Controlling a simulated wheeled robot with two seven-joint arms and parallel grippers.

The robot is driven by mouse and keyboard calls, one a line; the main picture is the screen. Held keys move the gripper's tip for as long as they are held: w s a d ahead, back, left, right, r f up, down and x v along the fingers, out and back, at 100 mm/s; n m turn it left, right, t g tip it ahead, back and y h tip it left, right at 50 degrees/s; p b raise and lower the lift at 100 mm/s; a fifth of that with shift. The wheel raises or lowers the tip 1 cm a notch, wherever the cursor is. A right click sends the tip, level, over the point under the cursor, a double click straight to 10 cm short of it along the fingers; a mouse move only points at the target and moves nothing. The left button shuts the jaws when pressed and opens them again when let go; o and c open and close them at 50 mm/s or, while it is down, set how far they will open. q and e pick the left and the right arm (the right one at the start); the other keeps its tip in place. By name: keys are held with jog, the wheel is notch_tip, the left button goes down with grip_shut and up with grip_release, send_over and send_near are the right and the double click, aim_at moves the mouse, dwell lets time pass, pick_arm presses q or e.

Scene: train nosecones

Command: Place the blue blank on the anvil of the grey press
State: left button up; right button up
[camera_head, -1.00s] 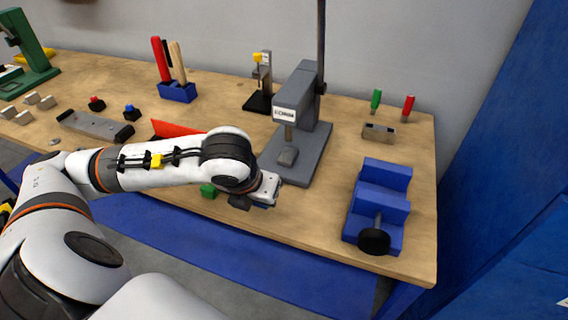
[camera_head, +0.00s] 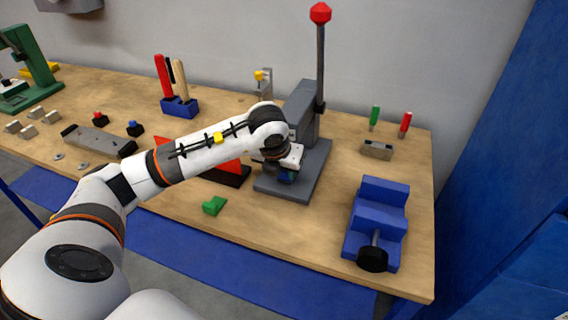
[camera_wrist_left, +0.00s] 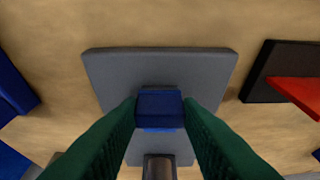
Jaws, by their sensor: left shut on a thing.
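The grey press (camera_head: 303,105) stands on the wooden bench with its lever upright and a red knob on top. Its flat base (camera_head: 312,168) is partly covered by my arm, which hides the anvil in the head view. My left gripper (camera_head: 287,176) is over the front part of this base. In the left wrist view its dark green fingers (camera_wrist_left: 160,112) are shut on the blue blank (camera_wrist_left: 160,104).
A blue vise (camera_head: 378,220) is to the right of the press. A red and black piece (camera_head: 228,172) stands just left of its base, and a green block (camera_head: 214,205) lies near the front edge.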

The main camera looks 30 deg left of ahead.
pick_arm(q)
jog(key=shift+w+a+r, duration=0.1)
jog(key=shift+w+a, duration=0.05)
jog(key=shift+w, duration=0.6)
jog(key=shift+s+f, duration=0.1)
jog(key=shift+f, duration=0.4)
jog(key=o, duration=1)
jog(key=shift+c, duration=0.2)
jog(key=v, duration=1.2)
jog(key=shift+r, duration=0.1)
